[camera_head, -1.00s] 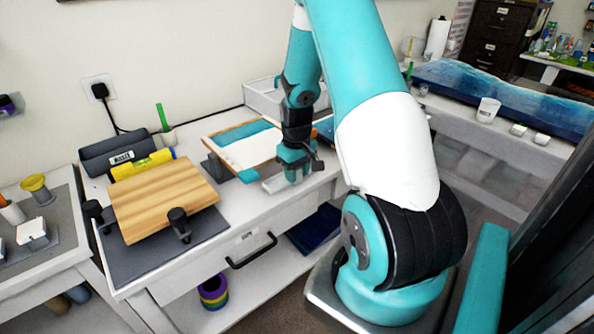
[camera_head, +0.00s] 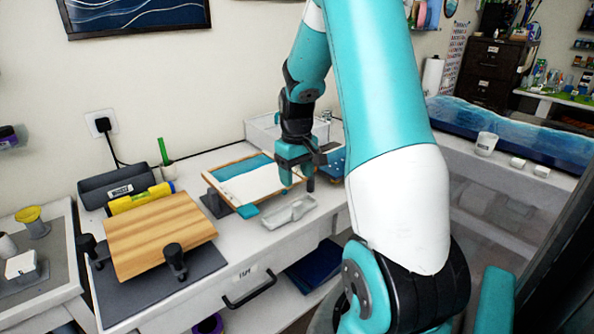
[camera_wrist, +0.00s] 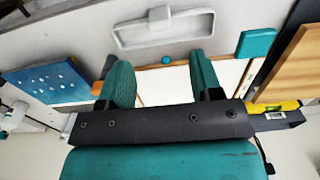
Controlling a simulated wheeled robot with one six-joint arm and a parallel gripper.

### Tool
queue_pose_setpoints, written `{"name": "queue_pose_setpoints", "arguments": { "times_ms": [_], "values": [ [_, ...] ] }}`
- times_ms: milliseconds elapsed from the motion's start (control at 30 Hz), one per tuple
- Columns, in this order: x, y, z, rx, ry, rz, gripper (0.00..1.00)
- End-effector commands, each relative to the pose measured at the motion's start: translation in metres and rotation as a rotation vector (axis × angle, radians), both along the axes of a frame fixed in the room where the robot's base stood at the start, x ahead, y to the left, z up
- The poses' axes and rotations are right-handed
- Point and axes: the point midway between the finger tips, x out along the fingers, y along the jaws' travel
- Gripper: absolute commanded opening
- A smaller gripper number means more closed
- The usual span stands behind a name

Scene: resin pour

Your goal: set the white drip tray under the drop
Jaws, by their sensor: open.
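The white drip tray (camera_head: 289,212) sits on the white bench in front of the tilted board (camera_head: 262,182), which is painted teal and white. It also shows in the wrist view (camera_wrist: 165,44), apart from my gripper. A small teal drop (camera_wrist: 166,60) shows at the board's edge, just beside the tray's rim in that view; their heights cannot be told. A teal block (camera_head: 247,211) is at the board's near corner. My gripper (camera_head: 298,181) is open and empty above the tray and board edge; its two fingers also show in the wrist view (camera_wrist: 160,65).
A wooden board (camera_head: 160,232) on a dark mat with black clamps stands at left, with a yellow level (camera_head: 140,198) behind it. A blue dotted panel (camera_head: 334,164) and a white bin (camera_head: 262,131) lie beyond. The bench's front edge is close to the tray.

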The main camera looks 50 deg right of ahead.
Motion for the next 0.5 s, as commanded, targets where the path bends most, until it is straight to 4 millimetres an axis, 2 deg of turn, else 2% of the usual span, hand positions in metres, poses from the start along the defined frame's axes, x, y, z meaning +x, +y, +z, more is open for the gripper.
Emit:
{"name": "queue_pose_setpoints", "arguments": {
  "times_ms": [100, 267, 333, 367, 433, 467, 500],
  "values": [
    [0.000, 0.000, 0.013, -0.001, -0.002, 0.000, 0.59],
    [0.000, 0.000, 0.019, 0.000, 0.000, 0.000, 0.59],
    [0.002, 0.007, 0.022, 0.002, -0.006, 0.014, 0.59],
    [0.005, 0.014, 0.025, 0.005, -0.010, 0.028, 0.59],
    [0.012, 0.045, 0.035, 0.018, -0.032, 0.083, 0.59],
    [0.015, 0.064, 0.041, 0.026, -0.045, 0.118, 0.59],
    [0.018, 0.095, 0.051, 0.042, -0.065, 0.174, 0.59]
  ]
}}
